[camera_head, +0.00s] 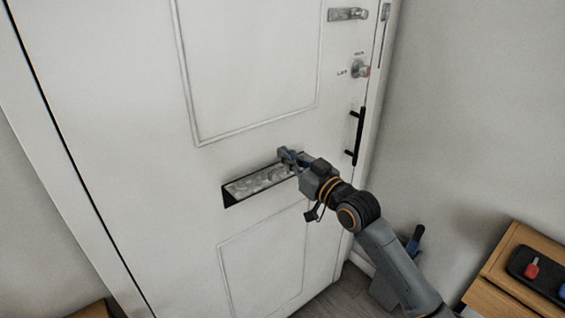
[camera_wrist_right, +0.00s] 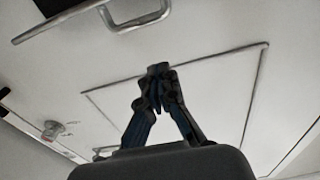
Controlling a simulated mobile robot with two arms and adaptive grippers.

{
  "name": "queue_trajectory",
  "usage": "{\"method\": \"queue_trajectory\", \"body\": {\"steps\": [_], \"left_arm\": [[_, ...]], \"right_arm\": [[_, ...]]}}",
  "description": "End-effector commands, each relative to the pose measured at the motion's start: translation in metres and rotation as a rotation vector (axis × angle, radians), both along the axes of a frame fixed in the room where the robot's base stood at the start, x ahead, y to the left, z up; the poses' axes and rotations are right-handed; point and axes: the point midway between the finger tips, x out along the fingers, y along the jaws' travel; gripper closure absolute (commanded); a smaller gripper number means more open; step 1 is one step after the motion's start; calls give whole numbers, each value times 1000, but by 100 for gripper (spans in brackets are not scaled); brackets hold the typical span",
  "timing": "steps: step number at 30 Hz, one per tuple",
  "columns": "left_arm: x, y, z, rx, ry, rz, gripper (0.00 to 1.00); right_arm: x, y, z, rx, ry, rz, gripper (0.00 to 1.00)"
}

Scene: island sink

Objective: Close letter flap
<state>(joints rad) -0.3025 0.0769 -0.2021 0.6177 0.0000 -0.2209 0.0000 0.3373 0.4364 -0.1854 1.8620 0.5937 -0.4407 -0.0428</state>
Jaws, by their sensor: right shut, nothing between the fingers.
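The letter flap (camera_head: 262,181) is a speckled grey metal piece in a slanted slot in the white door. A dark gap shows along the slot's left end and lower edge, so the flap stands at an angle to the door face. My right gripper (camera_head: 283,153) is at the slot's upper right end, its fingers shut and empty. Whether it touches the flap is unclear. In the right wrist view the shut fingertips (camera_wrist_right: 159,68) are over the door's panel moulding, and a bent metal bar (camera_wrist_right: 130,20) shows at the top edge. My left gripper is out of view.
The door (camera_head: 150,110) has a black pull handle (camera_head: 356,135), a lock knob (camera_head: 360,69) and a metal lever (camera_head: 347,14) on its right side. A wooden cabinet (camera_head: 495,272) with a dark tray (camera_head: 548,283) stands at the lower right. A wall closes off the right.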

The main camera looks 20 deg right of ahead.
Motion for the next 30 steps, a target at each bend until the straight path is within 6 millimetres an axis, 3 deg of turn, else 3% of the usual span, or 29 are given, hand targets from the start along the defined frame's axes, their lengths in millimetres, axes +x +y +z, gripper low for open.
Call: {"method": "queue_trajectory", "body": {"steps": [5,7,12,30], "left_arm": [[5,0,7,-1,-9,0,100],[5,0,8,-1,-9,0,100],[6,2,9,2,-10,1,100],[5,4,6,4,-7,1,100]], "right_arm": [[31,12,3,2,1,0,100],[24,9,-15,-1,7,0,100],[20,7,-31,-1,3,0,100],[18,10,-40,4,-8,0,100]]}}
